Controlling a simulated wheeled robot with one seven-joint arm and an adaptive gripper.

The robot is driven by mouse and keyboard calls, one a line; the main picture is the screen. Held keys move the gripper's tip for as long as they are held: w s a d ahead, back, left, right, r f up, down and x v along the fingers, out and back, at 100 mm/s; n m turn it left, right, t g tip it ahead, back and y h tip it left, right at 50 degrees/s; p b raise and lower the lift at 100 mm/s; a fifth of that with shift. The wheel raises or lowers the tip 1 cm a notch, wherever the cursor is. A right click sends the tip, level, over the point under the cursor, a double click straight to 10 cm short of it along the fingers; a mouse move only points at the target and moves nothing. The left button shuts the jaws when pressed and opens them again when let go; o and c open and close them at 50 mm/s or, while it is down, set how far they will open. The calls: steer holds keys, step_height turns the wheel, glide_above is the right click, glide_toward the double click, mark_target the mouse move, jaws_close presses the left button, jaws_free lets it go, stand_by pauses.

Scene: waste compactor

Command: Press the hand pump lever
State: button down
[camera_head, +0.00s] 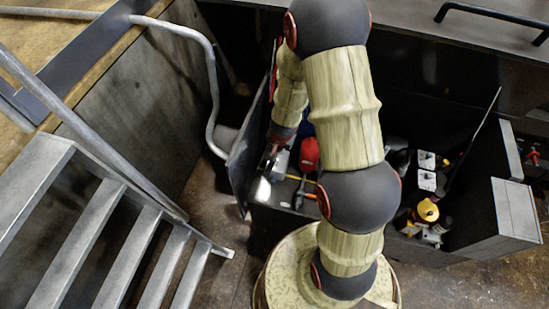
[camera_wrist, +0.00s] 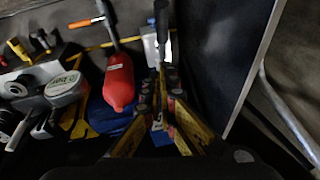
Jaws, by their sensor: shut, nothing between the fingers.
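A dark, rod-like handle (camera_wrist: 161,20) that looks like the hand pump lever stands at the top middle of the wrist view. Its lower end runs down to just beyond my fingertips; I cannot tell whether they touch it. My gripper (camera_wrist: 160,92) is shut and empty, its yellow-sided fingers meeting in front of a pale block (camera_wrist: 152,48) and a blue part. In the head view my gripper (camera_head: 269,160) reaches into the open cabinet beside its left door, and my arm hides part of the inside. The lever is not clearly visible there.
A red bottle-shaped part (camera_wrist: 119,82) is left of my fingers. The open cabinet door (camera_wrist: 247,60) stands close on the right. Yellow-topped parts (camera_head: 427,210) and white boxes (camera_head: 427,170) fill the cabinet's right side. Metal stairs (camera_head: 130,250) and a railing are at the left.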

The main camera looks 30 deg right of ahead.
steer(key=b, duration=0.6)
glide_above(273, 164)
steer(key=d, duration=0.1)
step_height(273, 164, down, 10)
steer(key=f, duration=0.1)
steer(key=s+a+f+b, duration=0.1)
steer(key=b, duration=0.1)
steer(key=shift+s+a+f, duration=0.3)
steer(key=shift+a+f, duration=0.05)
steer(key=shift+f, duration=0.05)
